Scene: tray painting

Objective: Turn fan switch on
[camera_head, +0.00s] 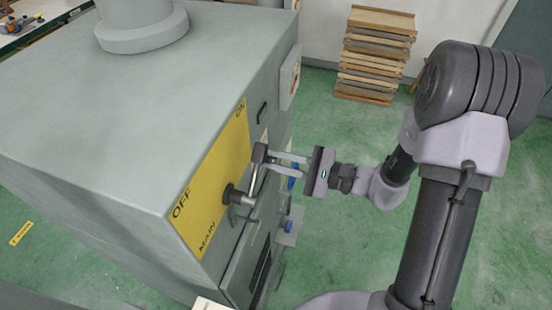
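The fan switch is a lever (254,181) on a yellow panel (207,190) on the side of a grey cabinet. The panel reads OFF near its near top corner, ON at its far end and MAIN below. The lever's dark pivot (228,194) sits near the OFF end, and its dark tip (260,152) points up and away from the panel's MAIN lettering. My gripper (268,159) is right of the panel, its two fingers apart and pointing left at the lever's upper part. The fingertips are at or very near the lever; I cannot tell whether they touch it.
The grey cabinet (110,130) fills the left, with a round duct (142,25) on top. A small box (290,77) and blue knobs (288,227) stick out from its side. A stack of wooden boards (375,55) stands behind.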

